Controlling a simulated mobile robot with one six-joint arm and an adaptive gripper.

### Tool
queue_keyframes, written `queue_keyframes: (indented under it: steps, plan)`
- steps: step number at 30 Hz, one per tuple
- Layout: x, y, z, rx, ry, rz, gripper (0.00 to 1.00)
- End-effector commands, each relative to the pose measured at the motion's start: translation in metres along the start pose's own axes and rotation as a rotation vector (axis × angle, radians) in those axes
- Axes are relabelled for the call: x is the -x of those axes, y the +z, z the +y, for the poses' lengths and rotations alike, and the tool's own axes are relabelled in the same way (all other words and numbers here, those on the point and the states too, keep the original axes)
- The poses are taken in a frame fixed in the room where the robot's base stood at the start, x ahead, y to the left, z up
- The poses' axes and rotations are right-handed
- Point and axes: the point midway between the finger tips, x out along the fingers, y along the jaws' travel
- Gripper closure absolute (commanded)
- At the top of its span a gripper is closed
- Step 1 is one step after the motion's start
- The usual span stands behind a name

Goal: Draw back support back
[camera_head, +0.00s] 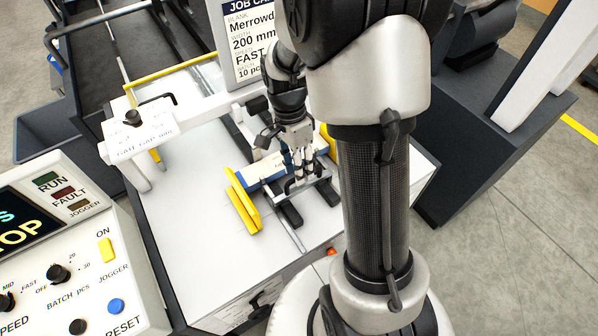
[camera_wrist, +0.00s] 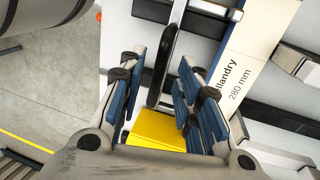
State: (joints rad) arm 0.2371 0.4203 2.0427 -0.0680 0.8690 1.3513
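My gripper (camera_head: 299,160) is low over the white machine table, by a metal cross-piece (camera_head: 318,188) with a black upright handle. In the wrist view, the two blue-padded fingers (camera_wrist: 162,75) are apart. The black handle (camera_wrist: 168,50) stands in the gap between them, and I see space beside it; contact cannot be told. A yellow block (camera_wrist: 157,128) lies below the fingers. A white and blue carton labelled 280 mm (camera_wrist: 240,68) is to the right of the fingers. No label marks the support back; the handled cross-piece may be it.
A yellow guide plate (camera_head: 243,205) stands left of the carton. A white gauge arm (camera_head: 140,135) crosses the table's left side. The control panel (camera_head: 70,255) is at lower left, and a job card (camera_head: 250,45) stands behind. The table's front left is clear.

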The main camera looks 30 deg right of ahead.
Motion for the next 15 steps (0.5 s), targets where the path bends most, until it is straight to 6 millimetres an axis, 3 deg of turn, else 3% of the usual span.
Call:
queue_keyframes:
  steps: [4,12,15]
  plan:
    - [-0.0098,0.0000,0.0002,0.000,0.001,0.000,0.69]
    - [-0.0106,-0.0001,0.0002,0.000,0.000,0.000,0.69]
    - [-0.0105,-0.0001,0.0002,0.000,0.000,0.000,0.74]
